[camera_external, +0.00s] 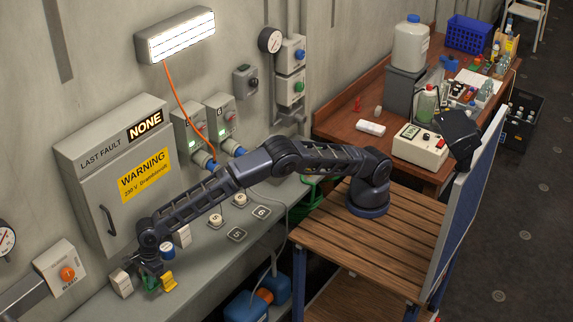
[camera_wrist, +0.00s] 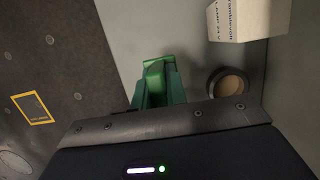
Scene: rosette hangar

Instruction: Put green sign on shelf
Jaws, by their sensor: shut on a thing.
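The green sign (camera_external: 150,284) is low at the left in the external view, at the end of my arm. My gripper (camera_external: 147,273) is shut on it, pointing down over the grey ledge along the wall. In the wrist view the green sign (camera_wrist: 157,70) shows just beyond the dark gripper body, which hides its near part. I cannot tell whether the sign touches the ledge. Which surface is the shelf is not clear; the grey ledge (camera_external: 205,262) is the nearest flat surface.
Close around my gripper are a yellow sign (camera_external: 168,282), a white block (camera_external: 121,284), a white box (camera_external: 183,237) and a blue-sided round container (camera_external: 166,249). Numbered plates (camera_external: 237,234) lie further right on the ledge. A grey warning cabinet (camera_external: 115,170) stands behind.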

